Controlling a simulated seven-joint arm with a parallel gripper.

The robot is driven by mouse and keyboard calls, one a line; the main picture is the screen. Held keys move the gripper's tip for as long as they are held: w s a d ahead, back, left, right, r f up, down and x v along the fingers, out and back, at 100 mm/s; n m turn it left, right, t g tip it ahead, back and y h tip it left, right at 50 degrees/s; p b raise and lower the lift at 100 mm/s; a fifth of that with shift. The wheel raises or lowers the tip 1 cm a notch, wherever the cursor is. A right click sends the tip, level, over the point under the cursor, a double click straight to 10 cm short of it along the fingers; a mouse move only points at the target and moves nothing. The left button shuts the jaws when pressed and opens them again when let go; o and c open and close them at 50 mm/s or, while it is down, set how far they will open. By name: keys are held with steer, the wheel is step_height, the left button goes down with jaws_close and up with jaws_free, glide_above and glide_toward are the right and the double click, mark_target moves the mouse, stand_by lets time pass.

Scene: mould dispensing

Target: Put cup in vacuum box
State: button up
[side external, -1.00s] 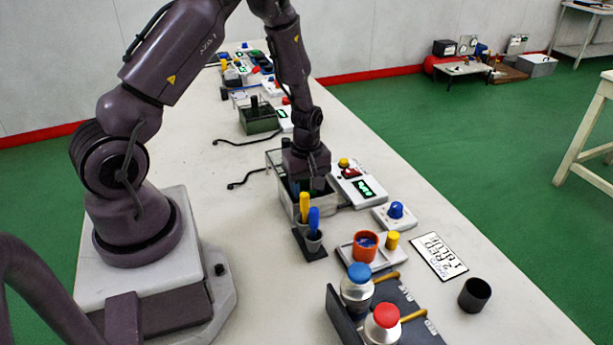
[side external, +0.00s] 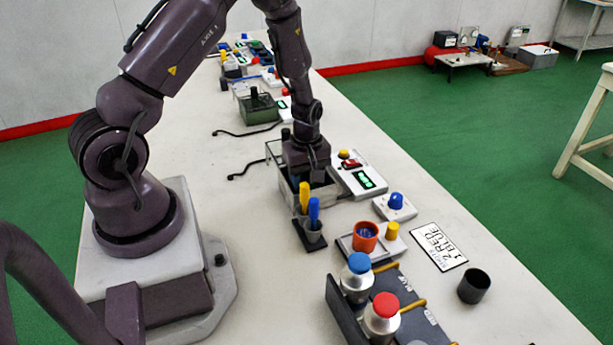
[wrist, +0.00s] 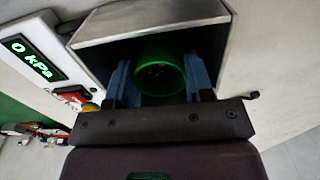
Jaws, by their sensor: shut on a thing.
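The vacuum box is an open-topped metal box (side external: 322,199) in the middle of the bench, and its wall fills the upper wrist view (wrist: 150,22). My gripper (side external: 306,180) points down into it from above. In the wrist view, the blue-padded fingers of my gripper (wrist: 160,85) are shut on a green cup (wrist: 158,74), one finger on each side. The cup is inside the box opening, with small dark specks showing in it. I cannot tell whether its base touches the box floor. In the side view the cup is hidden by my gripper and the wall.
A unit with a display (side external: 368,180) reading 0 kPa in the wrist view adjoins the box. Blue and yellow tools (side external: 312,213) stand close in front. An orange cup (side external: 365,237), a blue-knobbed unit (side external: 395,204) and a black cup (side external: 474,287) lie nearer the camera.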

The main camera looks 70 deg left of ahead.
steer(key=shift+f, duration=0.1)
steer(key=o, duration=1)
steer(key=shift+c, duration=0.2)
step_height(320, 180, up, 7)
